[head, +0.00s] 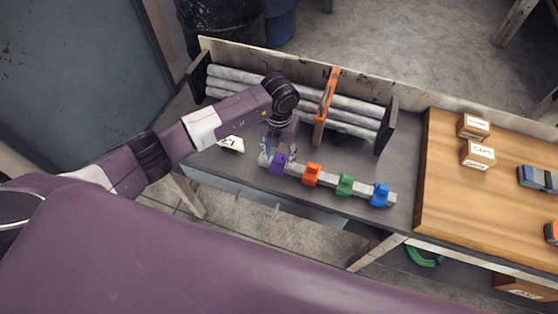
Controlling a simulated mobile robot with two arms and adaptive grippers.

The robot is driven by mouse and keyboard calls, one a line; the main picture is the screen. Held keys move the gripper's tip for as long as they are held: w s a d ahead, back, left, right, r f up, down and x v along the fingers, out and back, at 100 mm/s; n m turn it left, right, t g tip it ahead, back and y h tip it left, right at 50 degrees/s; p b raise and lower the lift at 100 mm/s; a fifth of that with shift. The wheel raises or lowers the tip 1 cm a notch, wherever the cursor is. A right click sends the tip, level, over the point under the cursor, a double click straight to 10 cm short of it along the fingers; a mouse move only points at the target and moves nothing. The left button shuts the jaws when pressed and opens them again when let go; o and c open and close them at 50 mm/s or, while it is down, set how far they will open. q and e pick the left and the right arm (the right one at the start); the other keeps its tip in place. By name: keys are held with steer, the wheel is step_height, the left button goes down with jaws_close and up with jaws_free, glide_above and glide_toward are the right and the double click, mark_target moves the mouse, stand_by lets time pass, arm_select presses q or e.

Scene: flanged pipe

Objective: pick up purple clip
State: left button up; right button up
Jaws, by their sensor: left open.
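The purple clip (278,163) sits at the left end of a light grey rail (328,182) on the dark bench. My left gripper (278,157) points down at the purple clip, with its fingers close around or just beside it. The fingers are open, and whether they touch the clip I cannot tell. Part of the clip is hidden by the gripper. My right gripper does not show.
Orange (311,174), green (345,184) and blue (380,195) clips sit along the rail to the right. Grey pipes (355,118) with an orange clamp (326,108) lie behind. A white label (231,144) is left of the gripper. Small boxes (477,155) stand on the wooden board.

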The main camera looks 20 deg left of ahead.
arm_select(q)
jaws_close()
stand_by(0.3)
